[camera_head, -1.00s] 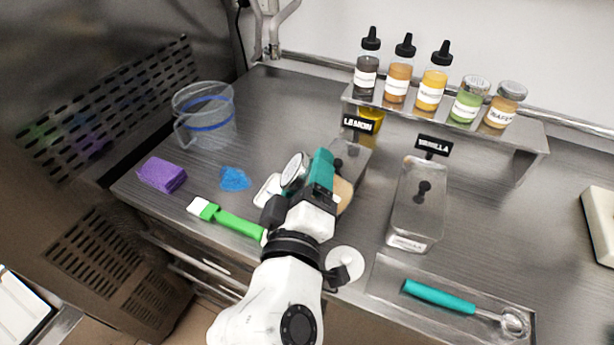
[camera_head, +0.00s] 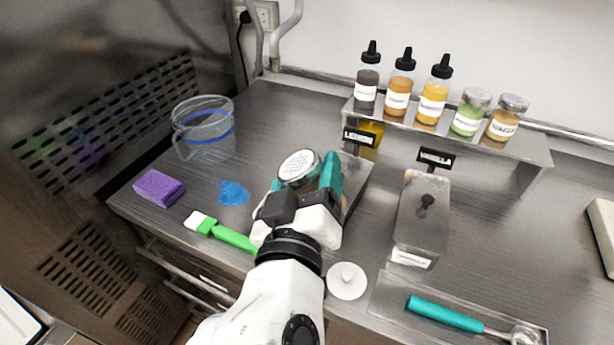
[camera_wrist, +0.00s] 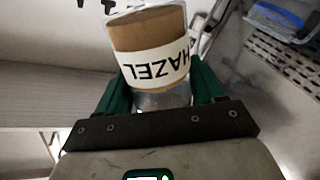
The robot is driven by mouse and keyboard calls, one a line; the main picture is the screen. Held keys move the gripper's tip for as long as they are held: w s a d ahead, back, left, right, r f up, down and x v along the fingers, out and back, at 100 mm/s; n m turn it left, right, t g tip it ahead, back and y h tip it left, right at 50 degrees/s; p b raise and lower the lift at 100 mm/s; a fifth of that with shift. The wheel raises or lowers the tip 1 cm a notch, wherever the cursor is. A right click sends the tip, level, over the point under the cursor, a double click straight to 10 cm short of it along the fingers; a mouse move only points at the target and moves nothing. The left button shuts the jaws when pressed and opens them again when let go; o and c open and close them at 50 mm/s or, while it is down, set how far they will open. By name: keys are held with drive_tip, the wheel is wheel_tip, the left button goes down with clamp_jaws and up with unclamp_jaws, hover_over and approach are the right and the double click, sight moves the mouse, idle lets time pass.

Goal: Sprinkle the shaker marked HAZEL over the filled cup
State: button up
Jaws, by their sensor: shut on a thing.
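My gripper (camera_head: 304,183) has teal fingers and is shut on the HAZEL shaker. In the head view the shaker's pale perforated cap (camera_head: 299,166) shows above the fingers, tilted toward the camera. In the wrist view the shaker (camera_wrist: 150,42) has a tan body, and its white HAZEL label reads upside down. It sits between both fingers (camera_wrist: 160,88). The gripper is in front of the LEMON tub (camera_head: 355,185) and hides part of it. I cannot make out the filled cup; my gripper and arm may cover it.
A shelf (camera_head: 525,147) at the back holds several bottles and shakers. The VANILLA tub (camera_head: 420,220) and a teal-handled scoop (camera_head: 445,313) are at the right.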

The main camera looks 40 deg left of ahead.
drive_tip(key=shift+r+m+b, duration=0.3)
drive_tip(key=shift+m+b, duration=0.5)
drive_tip(key=shift+m, duration=0.4)
drive_tip(key=shift+r+m+b, duration=0.35)
drive_tip(key=shift+m+b, duration=0.1)
drive_tip(key=shift+m, duration=0.55)
drive_tip(key=shift+r+m+b, duration=0.35)
drive_tip(key=shift+m+b, duration=0.05)
drive_tip(key=shift+m, duration=0.6)
drive_tip(key=shift+s, duration=0.1)
drive_tip(key=v, duration=1.4)
drive_tip(key=shift+s+d+p, duration=0.25)
drive_tip(key=shift+s+p, duration=0.05)
drive_tip(key=shift+s, duration=0.05)
